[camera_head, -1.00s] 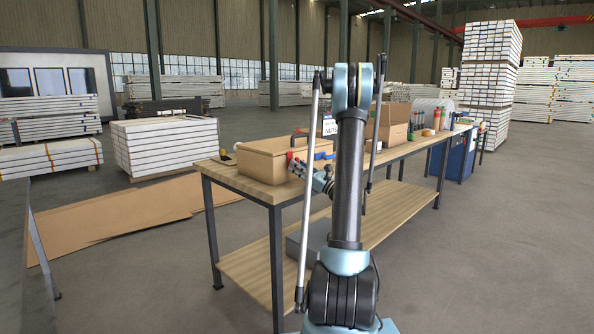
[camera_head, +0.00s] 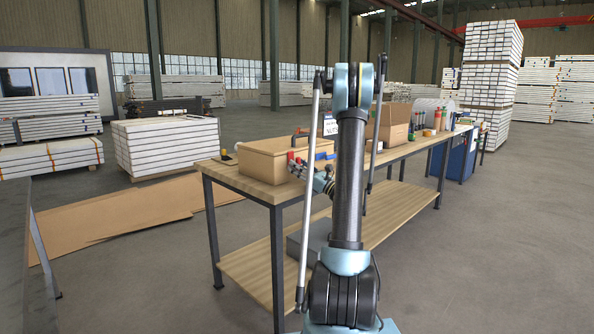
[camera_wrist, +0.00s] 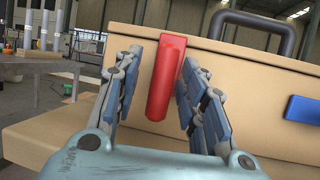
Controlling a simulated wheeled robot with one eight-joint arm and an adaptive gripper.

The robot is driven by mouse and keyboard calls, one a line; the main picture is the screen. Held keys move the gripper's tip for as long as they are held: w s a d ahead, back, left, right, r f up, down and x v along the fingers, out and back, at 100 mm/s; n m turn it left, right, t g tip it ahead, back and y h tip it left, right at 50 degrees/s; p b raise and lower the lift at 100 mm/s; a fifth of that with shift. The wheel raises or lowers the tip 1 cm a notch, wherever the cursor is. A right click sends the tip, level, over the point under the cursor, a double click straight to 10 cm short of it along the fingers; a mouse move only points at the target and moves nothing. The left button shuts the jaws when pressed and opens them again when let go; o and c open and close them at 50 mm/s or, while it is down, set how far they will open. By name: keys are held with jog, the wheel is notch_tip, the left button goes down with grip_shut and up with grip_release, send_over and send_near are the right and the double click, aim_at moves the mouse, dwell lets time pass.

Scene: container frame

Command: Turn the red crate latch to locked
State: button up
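The red latch (camera_wrist: 166,78) is a flat bar on the front of the tan crate (camera_wrist: 240,85), standing nearly upright with a slight tilt in the wrist view. My gripper (camera_wrist: 164,62) is open, with one finger on each side of the latch. A gap shows on the left; the right finger is very close to it, and I cannot tell whether it touches. In the head view the crate (camera_head: 262,163) stands on the workbench near its left end. My gripper (camera_head: 300,167) is at the crate's front, where the red latch (camera_head: 291,157) is partly hidden.
A blue latch (camera_wrist: 303,110) is on the same crate face, to the right. A dark carrying handle (camera_wrist: 254,22) rises from the crate's top. The wooden workbench (camera_head: 225,176) runs to the back right, with a cardboard box (camera_head: 393,122) and several small items farther along.

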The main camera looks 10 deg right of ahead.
jog(key=v, duration=0.7)
jog(key=shift+s+f, duration=0.1)
jog(key=shift+s, duration=0.15)
